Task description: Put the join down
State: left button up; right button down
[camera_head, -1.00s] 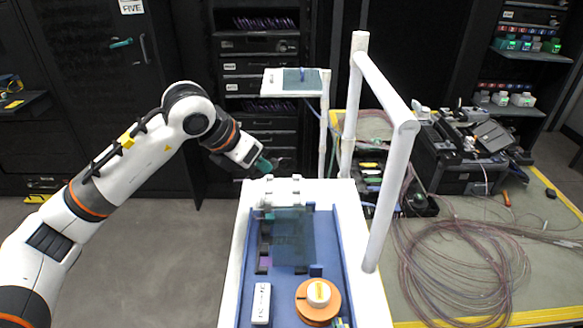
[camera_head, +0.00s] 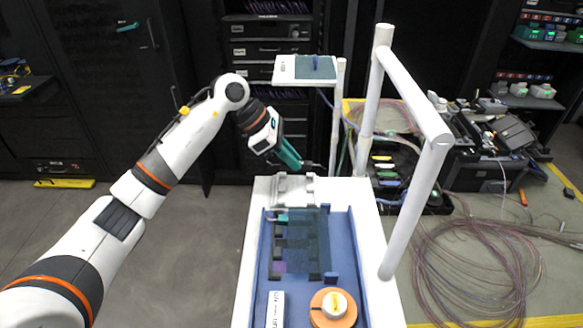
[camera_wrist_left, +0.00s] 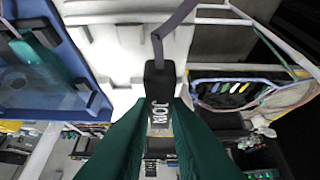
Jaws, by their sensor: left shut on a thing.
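The join (camera_wrist_left: 160,82) is a small black block with white "JOIN" lettering, clear in the left wrist view. A flat grey-purple strap or cable runs up from its top end. My left gripper (camera_wrist_left: 160,108) has green fingers and is shut on the join. In the head view the left gripper (camera_head: 291,158) is above the far end of a white cart (camera_head: 252,245) with a blue inside. The join is too small to make out clearly there. White clamp-like blocks (camera_head: 295,185) stand on the cart's far edge, just below the gripper. My right gripper is not in view.
The blue tray (camera_head: 343,240) holds a see-through panel, a white box (camera_head: 275,308) and an orange disc (camera_head: 333,308) with a white knob. A white pipe frame (camera_head: 412,95) rises on the cart's right. A small shelf (camera_head: 304,70) stands behind. Coiled cables lie right.

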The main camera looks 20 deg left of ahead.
aim_at(288, 168)
pick_arm(q)
notch_tip(288, 168, down, 4)
jog(key=shift+d+r+p, duration=0.1)
jog(key=shift+r+p, duration=0.1)
jog(key=shift+p, duration=0.4)
jog(key=shift+f, duration=0.25)
jog(key=shift+f, duration=0.15)
jog(key=o, duration=0.8)
jog(key=shift+c, duration=0.2)
